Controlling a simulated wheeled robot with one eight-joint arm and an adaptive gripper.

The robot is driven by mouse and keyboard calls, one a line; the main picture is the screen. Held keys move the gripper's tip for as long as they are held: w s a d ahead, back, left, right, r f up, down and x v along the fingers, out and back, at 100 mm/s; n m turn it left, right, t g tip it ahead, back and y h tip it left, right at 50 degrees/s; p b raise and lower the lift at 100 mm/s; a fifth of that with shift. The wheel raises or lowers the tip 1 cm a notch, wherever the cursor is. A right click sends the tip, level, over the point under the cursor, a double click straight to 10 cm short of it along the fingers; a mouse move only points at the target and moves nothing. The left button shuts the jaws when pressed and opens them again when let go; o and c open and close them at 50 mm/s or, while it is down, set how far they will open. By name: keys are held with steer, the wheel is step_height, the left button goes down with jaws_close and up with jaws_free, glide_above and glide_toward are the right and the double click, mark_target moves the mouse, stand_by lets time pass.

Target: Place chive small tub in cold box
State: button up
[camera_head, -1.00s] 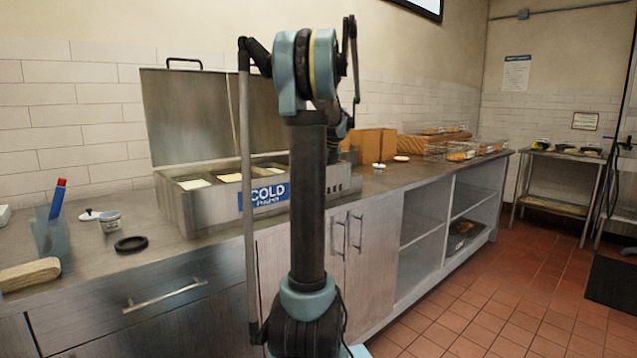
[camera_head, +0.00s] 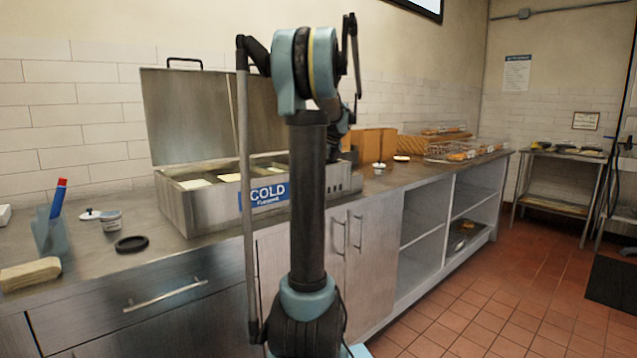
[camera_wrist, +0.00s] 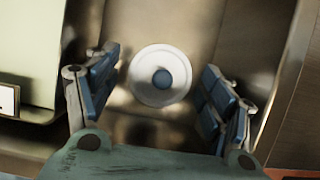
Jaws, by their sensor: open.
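My gripper (camera_wrist: 160,92) is open, one finger on each side of the white round, with gaps between. The cold box (camera_head: 212,208), a steel bin with raised lid and a blue COLD sign, stands on the counter in the head view. Its left wells hold pale fillings.

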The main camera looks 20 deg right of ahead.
steer(key=v, duration=1)
steer(key=shift+r, duration=0.3)
steer(key=shift+s, duration=0.1)
